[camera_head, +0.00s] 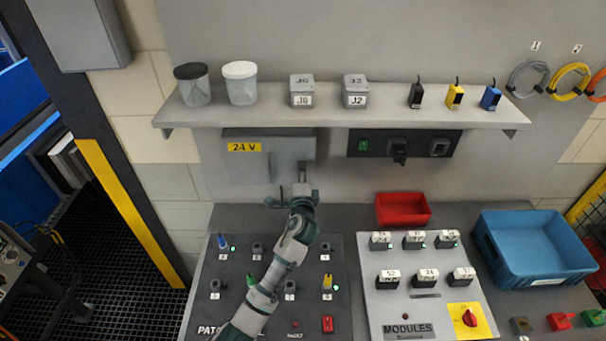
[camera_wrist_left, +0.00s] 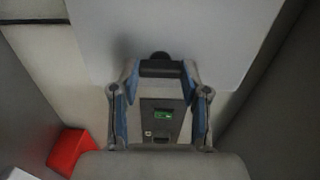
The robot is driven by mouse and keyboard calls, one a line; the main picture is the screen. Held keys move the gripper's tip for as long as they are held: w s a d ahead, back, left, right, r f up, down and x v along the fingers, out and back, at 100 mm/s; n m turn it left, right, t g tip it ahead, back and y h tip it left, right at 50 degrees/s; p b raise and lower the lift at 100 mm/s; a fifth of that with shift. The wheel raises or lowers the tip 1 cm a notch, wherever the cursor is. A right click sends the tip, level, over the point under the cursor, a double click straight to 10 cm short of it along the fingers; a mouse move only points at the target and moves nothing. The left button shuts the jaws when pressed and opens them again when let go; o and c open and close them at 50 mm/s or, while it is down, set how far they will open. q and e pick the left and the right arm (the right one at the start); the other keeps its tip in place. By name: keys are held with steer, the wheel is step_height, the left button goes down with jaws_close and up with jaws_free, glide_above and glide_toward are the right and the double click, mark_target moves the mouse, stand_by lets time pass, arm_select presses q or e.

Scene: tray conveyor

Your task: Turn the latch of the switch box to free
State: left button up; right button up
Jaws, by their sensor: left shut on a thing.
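A grey box with a yellow 24 V label (camera_head: 245,147) hangs on the wall under the shelf. I take it to be the switch box. My left gripper (camera_head: 301,190) is at the lower right of its front. In the left wrist view the gripper (camera_wrist_left: 160,78) has its two fingers on either side of a dark bar-shaped latch (camera_wrist_left: 160,68) and is shut on it. The box's pale face (camera_wrist_left: 175,30) fills the top of that view. In the head view the gripper partly hides the latch, and I cannot tell its exact angle. My right gripper is not in view.
A shelf (camera_head: 340,117) with jars and small boxes runs above the box. A dark socket panel (camera_head: 370,143) is to its right. Below are a patch panel (camera_head: 210,309), a modules panel (camera_head: 405,313), a red bin (camera_head: 403,221) and a blue bin (camera_head: 545,262).

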arm_select(q)
steer(key=o, duration=1.1)
steer(key=shift+w+f, duration=0.1)
steer(key=shift+f, duration=0.1)
steer(key=shift+o, duration=0.2)
steer(key=s, duration=1.2)
steer(key=shift+f, duration=0.1)
